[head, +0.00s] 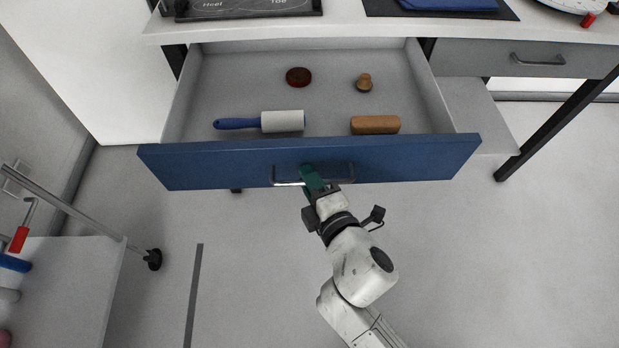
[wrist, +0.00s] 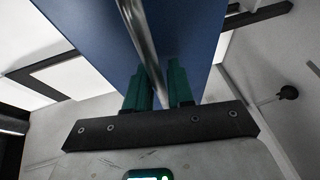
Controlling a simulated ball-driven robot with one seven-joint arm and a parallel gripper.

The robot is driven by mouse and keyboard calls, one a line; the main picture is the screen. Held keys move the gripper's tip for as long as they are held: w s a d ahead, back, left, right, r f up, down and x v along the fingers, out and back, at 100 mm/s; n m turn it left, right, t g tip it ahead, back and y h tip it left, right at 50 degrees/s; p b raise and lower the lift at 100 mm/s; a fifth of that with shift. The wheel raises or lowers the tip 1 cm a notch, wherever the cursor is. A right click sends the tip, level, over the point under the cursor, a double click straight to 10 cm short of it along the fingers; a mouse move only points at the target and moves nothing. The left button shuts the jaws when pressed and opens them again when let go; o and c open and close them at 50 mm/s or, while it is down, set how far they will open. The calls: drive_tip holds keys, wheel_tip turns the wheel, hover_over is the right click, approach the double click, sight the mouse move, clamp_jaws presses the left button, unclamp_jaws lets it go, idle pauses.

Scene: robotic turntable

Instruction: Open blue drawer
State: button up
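The blue drawer (head: 400,158) is pulled out from under the white desk in the head view. Its metal bar handle (head: 287,183) is on the blue front. The blue front (wrist: 90,40) also fills the upper middle of the wrist view. My gripper (head: 311,178) is at the middle of the handle. In the wrist view its green fingers (wrist: 160,88) lie on either side of the handle bar (wrist: 140,35), close around it. The fingertips are partly hidden against the drawer front.
Inside the drawer are a lint roller (head: 283,121), a brown block (head: 375,125), a dark red disc (head: 298,77) and a small wooden knob (head: 364,83). A grey drawer (head: 490,58) is shut at right. A cart (head: 62,290) stands at left. The floor in front is mostly clear.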

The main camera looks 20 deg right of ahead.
drive_tip(key=a+b+v, duration=0.1)
drive_tip(key=v, duration=0.9)
drive_tip(key=shift+s+d, duration=0.4)
drive_tip(key=shift+d, duration=0.1)
drive_tip(key=s+d+f+m+g+h+p, duration=0.1)
drive_tip(key=d+f+m+g+h+p, duration=0.15)
drive_tip(key=d+m, duration=0.3)
drive_tip(key=s+d+f+m+g+h+p, duration=0.1)
drive_tip(key=d+m+g+h, duration=0.3)
drive_tip(key=d, duration=0.3)
drive_tip(key=s+d+f+m+g+y+p, duration=0.1)
drive_tip(key=s+f+m+g+y+p, duration=0.2)
drive_tip(key=s+m+g, duration=0.5)
drive_tip(key=s+m+y+p, duration=0.1)
drive_tip(key=s+y, duration=0.1)
drive_tip(key=shift+s+d, duration=0.25)
drive_tip(key=shift+d, duration=0.15)
